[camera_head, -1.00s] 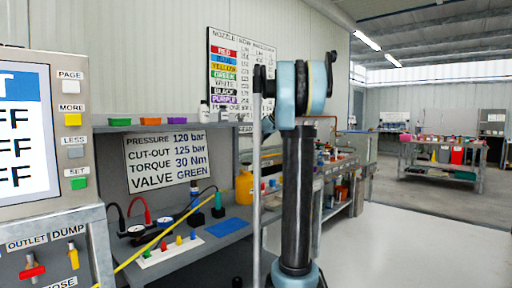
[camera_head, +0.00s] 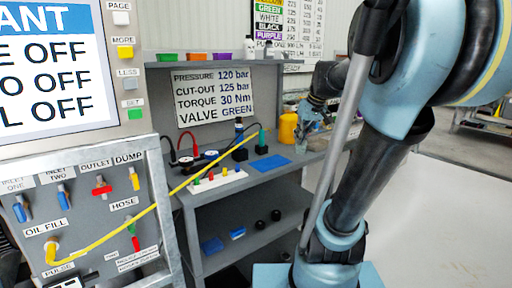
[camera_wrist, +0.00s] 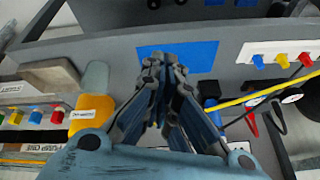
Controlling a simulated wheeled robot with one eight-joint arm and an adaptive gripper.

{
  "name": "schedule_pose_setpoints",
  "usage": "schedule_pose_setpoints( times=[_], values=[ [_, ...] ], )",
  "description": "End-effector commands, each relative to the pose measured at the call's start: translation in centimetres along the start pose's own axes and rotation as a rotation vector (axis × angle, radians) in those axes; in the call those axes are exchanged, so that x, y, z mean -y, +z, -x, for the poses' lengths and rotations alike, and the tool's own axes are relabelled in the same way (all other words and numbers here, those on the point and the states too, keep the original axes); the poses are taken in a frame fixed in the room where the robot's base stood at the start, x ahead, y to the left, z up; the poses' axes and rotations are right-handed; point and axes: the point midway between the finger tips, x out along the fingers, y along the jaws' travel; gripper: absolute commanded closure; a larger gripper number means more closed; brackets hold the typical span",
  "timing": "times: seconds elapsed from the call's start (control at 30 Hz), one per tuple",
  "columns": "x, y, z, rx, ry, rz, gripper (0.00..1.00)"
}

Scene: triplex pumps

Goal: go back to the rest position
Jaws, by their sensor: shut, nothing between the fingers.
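My gripper (camera_head: 314,112) is over the right part of the grey workbench (camera_head: 215,187), near the yellow bottle (camera_head: 288,128). My arm hides part of the bench's right end. In the wrist view my gripper's fingers (camera_wrist: 163,60) are together with nothing between them. Beyond the fingertips in that view lies the blue mat (camera_wrist: 203,55). The yellow bottle stands left of the fingers there (camera_wrist: 94,90). I cannot tell how high the fingers are above the bench.
A control panel with valves (camera_head: 100,190) stands at left. A yellow hose (camera_head: 150,207) runs from it up toward the bench. Open floor (camera_head: 440,215) lies at right.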

Motion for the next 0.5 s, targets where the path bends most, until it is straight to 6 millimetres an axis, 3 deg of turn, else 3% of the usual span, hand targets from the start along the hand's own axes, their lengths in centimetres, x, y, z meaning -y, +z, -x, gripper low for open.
schedule_pose_setpoints(
  times=[0.1, 0.5],
  values=[
    [1.0, 5.2, -1.8, 0.043, 0.029, -0.044, 1.0],
    [2.1, 20.8, -8.1, 0.157, 0.158, -0.204, 1.0]
  ],
)
